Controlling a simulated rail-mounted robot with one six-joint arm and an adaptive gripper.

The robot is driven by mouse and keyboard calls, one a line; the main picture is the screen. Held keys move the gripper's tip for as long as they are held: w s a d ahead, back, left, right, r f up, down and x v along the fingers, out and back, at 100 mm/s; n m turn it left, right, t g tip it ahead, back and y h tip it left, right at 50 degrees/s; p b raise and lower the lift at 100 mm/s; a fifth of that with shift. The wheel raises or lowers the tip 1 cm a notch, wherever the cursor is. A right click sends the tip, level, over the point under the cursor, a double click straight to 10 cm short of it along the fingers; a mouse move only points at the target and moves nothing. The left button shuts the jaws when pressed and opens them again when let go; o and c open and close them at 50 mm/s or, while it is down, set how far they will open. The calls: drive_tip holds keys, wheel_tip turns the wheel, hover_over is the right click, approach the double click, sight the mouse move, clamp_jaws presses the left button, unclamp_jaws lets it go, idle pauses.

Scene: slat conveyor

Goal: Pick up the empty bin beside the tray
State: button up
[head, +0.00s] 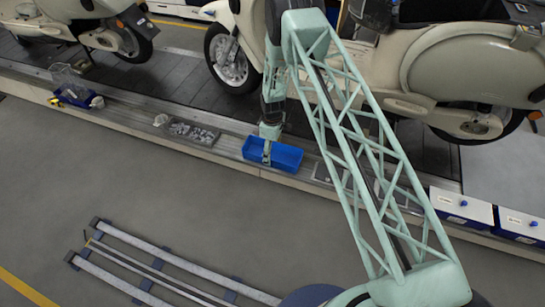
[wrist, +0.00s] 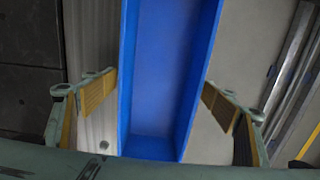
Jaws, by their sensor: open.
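The empty blue bin (head: 285,157) stands on the ledge along the conveyor's near edge, just right of the grey tray of parts (head: 190,132). In the wrist view the bin (wrist: 165,70) runs lengthwise between the fingers, its inside bare. My gripper (head: 267,150) is at the bin's left end in the head view. In the wrist view my gripper (wrist: 160,85) is open, with one finger outside each long wall. The exact finger depth against the walls is hard to tell.
Cream scooters (head: 470,65) stand on the slat conveyor behind the ledge. A blue bin with items (head: 75,97) is at the far left. White-topped boxes (head: 462,206) are at the right. A rail frame (head: 160,265) lies on the otherwise open floor in front.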

drive_tip(key=shift+c, duration=0.7)
drive_tip(key=c, duration=0.9)
drive_tip(key=shift+r, duration=0.15)
drive_tip(key=shift+r+p, duration=0.35)
drive_tip(key=shift+r, duration=0.8)
drive_tip(key=s+d, duration=0.2)
drive_tip(key=s, duration=0.2)
drive_tip(key=s+d+r+p, duration=0.1)
drive_tip(key=s+d, duration=0.1)
drive_tip(key=s, duration=0.3)
drive_tip(key=s+d+r+p, duration=0.1)
drive_tip(key=s+d, duration=0.1)
drive_tip(key=s, duration=0.3)
drive_tip(key=shift+s+d+r, duration=0.2)
drive_tip(key=shift+s+d, duration=0.05)
drive_tip(key=shift+d, duration=0.1)
